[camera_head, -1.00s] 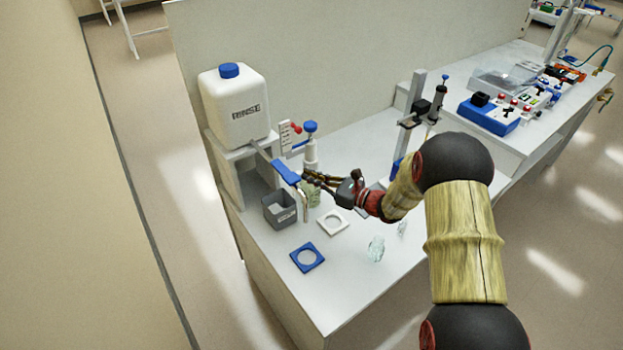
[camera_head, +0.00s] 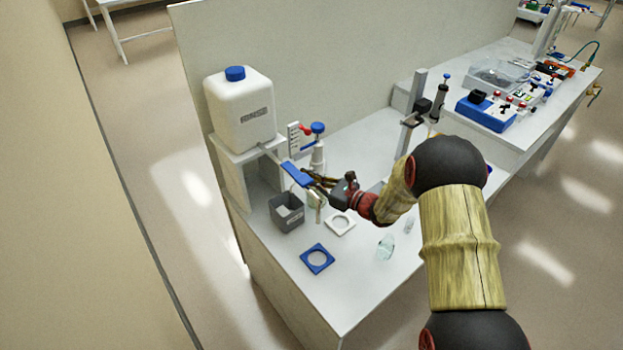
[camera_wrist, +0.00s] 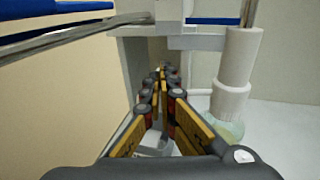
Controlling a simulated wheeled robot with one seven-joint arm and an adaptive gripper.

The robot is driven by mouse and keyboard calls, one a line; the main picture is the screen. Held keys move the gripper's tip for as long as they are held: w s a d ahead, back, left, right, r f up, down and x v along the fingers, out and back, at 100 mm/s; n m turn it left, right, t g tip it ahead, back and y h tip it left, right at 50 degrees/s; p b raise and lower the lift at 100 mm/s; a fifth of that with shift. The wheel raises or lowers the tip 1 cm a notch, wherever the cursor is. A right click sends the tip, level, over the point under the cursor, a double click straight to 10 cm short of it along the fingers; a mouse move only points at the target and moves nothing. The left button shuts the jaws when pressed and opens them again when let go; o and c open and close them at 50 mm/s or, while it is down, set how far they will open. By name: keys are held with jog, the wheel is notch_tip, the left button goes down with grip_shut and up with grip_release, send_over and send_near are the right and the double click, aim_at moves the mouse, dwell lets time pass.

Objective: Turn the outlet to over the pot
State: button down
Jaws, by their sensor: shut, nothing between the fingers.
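A thin metal outlet arm with a blue bar (camera_head: 296,174) runs out from below the white rinse tank. In the wrist view the metal tube (camera_wrist: 70,42) crosses the upper left, with the blue bar above it. My gripper (camera_head: 318,183) is shut and empty, right beside the blue bar's right end in the head view; contact cannot be told. In the wrist view my gripper's fingers (camera_wrist: 162,76) meet below the tube. A grey square pot (camera_head: 287,213) stands below and left of the gripper. A greenish glass vessel (camera_wrist: 228,128) sits under a white column (camera_wrist: 236,75).
The white rinse tank (camera_head: 240,112) stands on a raised stand at the left. A blue-knobbed dispenser (camera_head: 318,148) is just behind my gripper. A blue square ring (camera_head: 317,259), a white ring plate (camera_head: 341,222) and clear glassware (camera_head: 386,247) lie in front. The bench's front corner is clear.

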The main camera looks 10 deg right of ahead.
jog(key=shift+x, duration=1.15)
jog(key=shift+s+a, duration=0.15)
